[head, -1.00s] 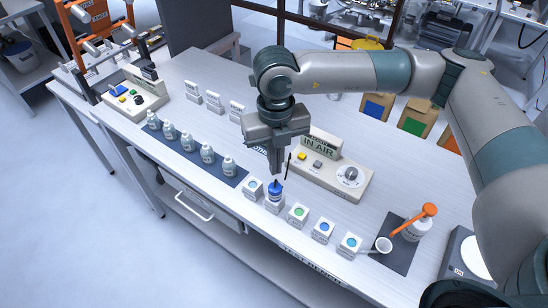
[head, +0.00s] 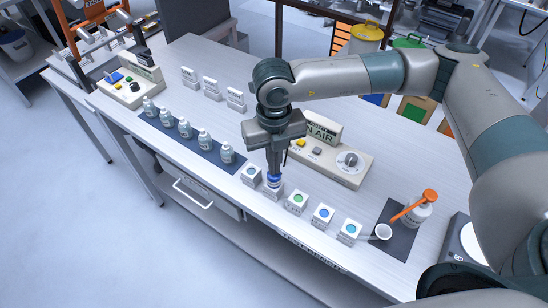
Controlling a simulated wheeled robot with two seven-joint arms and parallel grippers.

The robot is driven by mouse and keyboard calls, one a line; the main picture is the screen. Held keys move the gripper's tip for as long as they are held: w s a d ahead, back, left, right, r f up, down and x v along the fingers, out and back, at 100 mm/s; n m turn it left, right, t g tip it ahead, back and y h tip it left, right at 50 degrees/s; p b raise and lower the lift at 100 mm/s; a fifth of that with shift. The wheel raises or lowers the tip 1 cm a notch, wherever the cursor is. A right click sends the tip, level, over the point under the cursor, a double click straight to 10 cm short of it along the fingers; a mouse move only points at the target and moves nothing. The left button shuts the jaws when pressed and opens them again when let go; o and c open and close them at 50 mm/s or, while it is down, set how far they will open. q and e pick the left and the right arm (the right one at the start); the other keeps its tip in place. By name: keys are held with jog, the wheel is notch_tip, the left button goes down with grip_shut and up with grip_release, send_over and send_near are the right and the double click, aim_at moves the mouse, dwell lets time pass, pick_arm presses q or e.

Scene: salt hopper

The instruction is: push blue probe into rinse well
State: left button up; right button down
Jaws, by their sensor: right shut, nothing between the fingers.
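The blue probe (head: 273,181) stands upright in a white well block (head: 273,192) in the row at the table's front edge. Only a short blue band of it shows between my gripper and the block. My right gripper (head: 274,172) is shut, points straight down and sits right over the probe. Its fingertips appear to touch the probe's top, which they hide. I cannot tell how deep the probe sits, or which block is the rinse well. My left gripper is not in view.
Neighbouring well blocks (head: 297,201) stand close on both sides. A meter box (head: 335,161) reading "AIR" is behind my gripper. Several bottles (head: 204,140) stand on a dark mat to the left.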

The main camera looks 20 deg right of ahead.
dwell(0.5)
jog(key=shift+r, duration=1.4)
jog(key=shift+r, duration=0.1)
jog(key=shift+r+b, duration=0.4)
jog(key=shift+r, duration=0.1)
notch_tip(320, 180, up, 16)
jog(key=b, duration=0.5)
dwell(0.5)
